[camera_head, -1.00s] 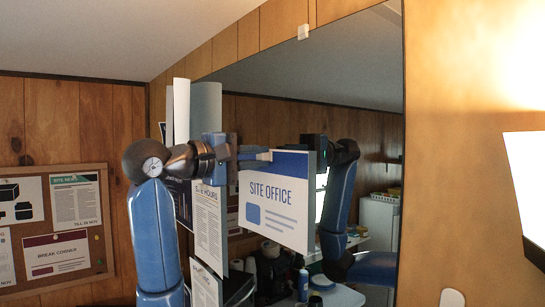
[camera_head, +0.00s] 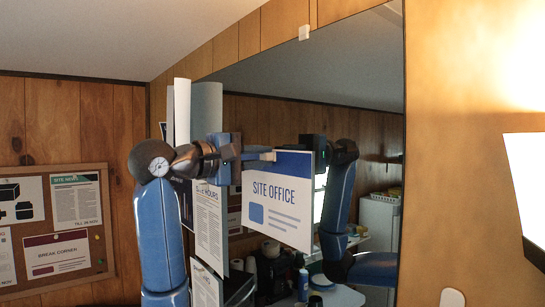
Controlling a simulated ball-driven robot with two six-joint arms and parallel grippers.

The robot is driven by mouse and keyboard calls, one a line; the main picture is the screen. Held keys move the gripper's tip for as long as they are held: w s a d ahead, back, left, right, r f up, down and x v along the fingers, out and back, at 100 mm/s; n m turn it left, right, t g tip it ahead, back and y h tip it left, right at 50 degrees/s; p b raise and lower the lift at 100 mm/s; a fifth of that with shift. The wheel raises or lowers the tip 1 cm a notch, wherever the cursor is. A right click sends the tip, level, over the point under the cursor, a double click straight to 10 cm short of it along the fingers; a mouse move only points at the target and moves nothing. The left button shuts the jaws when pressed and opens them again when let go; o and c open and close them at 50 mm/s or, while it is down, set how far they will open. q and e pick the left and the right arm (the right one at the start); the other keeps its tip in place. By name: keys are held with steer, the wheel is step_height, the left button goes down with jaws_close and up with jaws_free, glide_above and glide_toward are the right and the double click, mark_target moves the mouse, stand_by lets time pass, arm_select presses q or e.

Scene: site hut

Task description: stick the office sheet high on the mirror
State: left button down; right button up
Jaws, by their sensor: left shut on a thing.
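The office sheet (camera_head: 278,208), white with a blue top band and the words "SITE OFFICE", stands upright in front of the mirror (camera_head: 345,75). My left gripper (camera_head: 262,154) comes in from the left and is shut on the sheet at its upper left edge. I cannot tell whether the sheet touches the glass. The mirror fills the middle of the view and shows a reflected blue arm behind the sheet's right edge. My right gripper is not in view.
A sheet with "HOURS" (camera_head: 209,228) hangs left of the office sheet. A cork board (camera_head: 100,262) with papers is on the left wall. A bright lamp panel (camera_head: 530,190) is at the right. The mirror's upper part is clear.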

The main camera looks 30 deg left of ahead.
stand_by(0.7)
arm_select(q)
steer(key=c, duration=1)
jaws_free()
steer(key=shift+w, duration=0.1)
steer(key=shift+s+a+f+b, duration=0.1)
steer(key=shift+s+a+b, duration=0.15)
steer(key=shift+s+b, duration=0.25)
steer(key=b+v, duration=0.4)
steer(key=v, duration=0.5)
steer(key=shift+s, duration=0.35)
